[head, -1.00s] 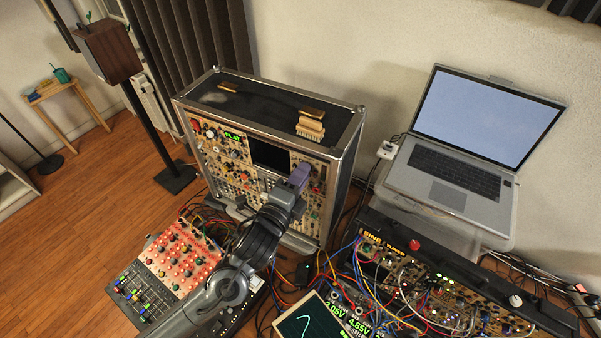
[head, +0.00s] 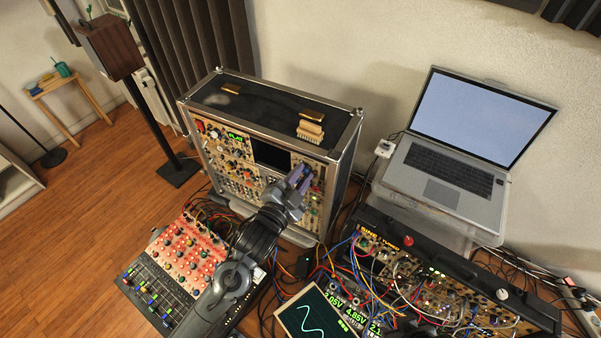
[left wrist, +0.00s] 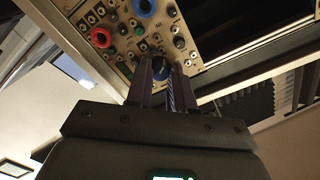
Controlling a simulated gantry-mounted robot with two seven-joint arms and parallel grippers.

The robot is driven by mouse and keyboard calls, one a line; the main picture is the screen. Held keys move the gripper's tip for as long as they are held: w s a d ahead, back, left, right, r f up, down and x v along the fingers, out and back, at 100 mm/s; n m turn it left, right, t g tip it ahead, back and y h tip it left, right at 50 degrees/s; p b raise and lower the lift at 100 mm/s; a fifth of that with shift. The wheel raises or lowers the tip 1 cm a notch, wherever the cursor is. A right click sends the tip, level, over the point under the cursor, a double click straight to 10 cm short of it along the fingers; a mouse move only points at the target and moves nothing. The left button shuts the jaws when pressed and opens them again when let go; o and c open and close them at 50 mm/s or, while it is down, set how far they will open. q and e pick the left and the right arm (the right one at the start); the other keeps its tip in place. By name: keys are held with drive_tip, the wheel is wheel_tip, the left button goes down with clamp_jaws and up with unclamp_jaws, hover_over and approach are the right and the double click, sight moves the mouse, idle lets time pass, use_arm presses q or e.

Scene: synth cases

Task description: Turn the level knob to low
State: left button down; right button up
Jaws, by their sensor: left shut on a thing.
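My left gripper (head: 301,174) reaches the right-hand column of the tall modular case's front panel (head: 226,171). Its two purple fingers touch the panel area there. In the left wrist view the fingertips (left wrist: 162,76) are closed around a dark blue knob (left wrist: 160,66) near the panel's lower edge. The fingers hide most of this knob, and its pointer and label cannot be read. I cannot tell from any lettering that it is the level knob. My right gripper is in neither view.
Red (left wrist: 101,37) and blue (left wrist: 143,7) knobs and several small jacks sit close to the fingers. A patched synth case (head: 430,270) and a laptop (head: 450,165) stand to the right.

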use_arm(q)
drive_tip(key=shift+n+p, duration=0.3)
drive_tip(key=shift+n, duration=0.6)
drive_tip(key=c, duration=1)
unclamp_jaws()
drive_tip(key=shift+b+v, duration=1.25)
drive_tip(key=shift+v, duration=4.15)
drive_tip(key=shift+f, duration=0.1)
